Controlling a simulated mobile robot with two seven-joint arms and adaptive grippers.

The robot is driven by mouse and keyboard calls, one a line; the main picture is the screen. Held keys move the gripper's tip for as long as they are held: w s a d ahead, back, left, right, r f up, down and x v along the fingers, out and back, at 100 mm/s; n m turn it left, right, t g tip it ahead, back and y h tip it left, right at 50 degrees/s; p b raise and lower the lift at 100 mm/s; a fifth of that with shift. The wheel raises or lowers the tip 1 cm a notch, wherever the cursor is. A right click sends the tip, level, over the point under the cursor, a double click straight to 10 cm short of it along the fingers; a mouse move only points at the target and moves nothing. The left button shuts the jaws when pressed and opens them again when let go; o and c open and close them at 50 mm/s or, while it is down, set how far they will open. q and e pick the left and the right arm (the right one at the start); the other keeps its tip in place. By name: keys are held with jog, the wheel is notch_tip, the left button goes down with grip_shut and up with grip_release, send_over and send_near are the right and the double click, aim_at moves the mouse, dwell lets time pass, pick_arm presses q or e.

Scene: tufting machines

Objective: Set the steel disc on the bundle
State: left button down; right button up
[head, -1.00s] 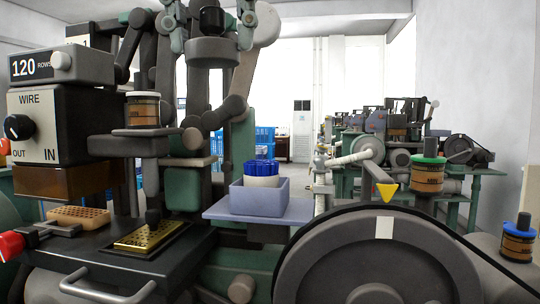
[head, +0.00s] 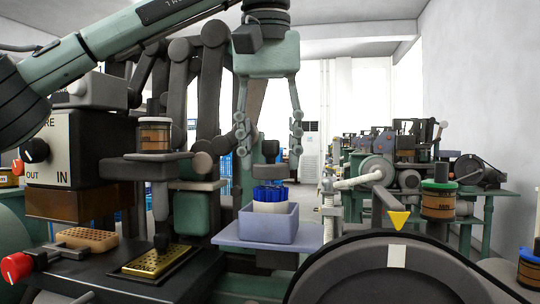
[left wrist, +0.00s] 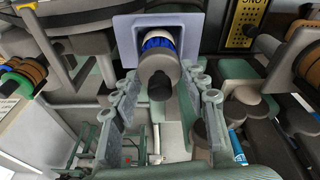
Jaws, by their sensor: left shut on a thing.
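My left gripper (head: 269,135) hangs from the top of the head view, its fingers pointing down above the bundle. The disc is upright and level over the blue bundle (head: 270,193), which stands in a pale round holder. I cannot tell whether disc and bundle touch. In the left wrist view the disc (left wrist: 160,66) shows between the fingers (left wrist: 158,92), covering much of the bundle (left wrist: 159,43). My right gripper is not in view.
The bundle's holder sits in a lavender open box (head: 264,224) on a flat shelf (head: 235,236). A large dark wheel (head: 400,275) stands at front right. A machine with a brass perforated plate (head: 157,262) is at left. A green-topped spool (head: 438,202) is at right.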

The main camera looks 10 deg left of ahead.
aim_at(267, 177)
pick_arm(q)
jog(key=shift+f, duration=0.45)
jog(key=shift+f, duration=0.1)
jog(key=c, duration=0.8)
grip_release()
jog(key=r, duration=0.4)
jog(key=s+r, duration=0.1)
jog(key=r, duration=0.3)
jog(key=s+r, duration=0.1)
jog(key=r, duration=0.3)
jog(key=shift+s+d, duration=0.1)
jog(key=shift+s, duration=0.1)
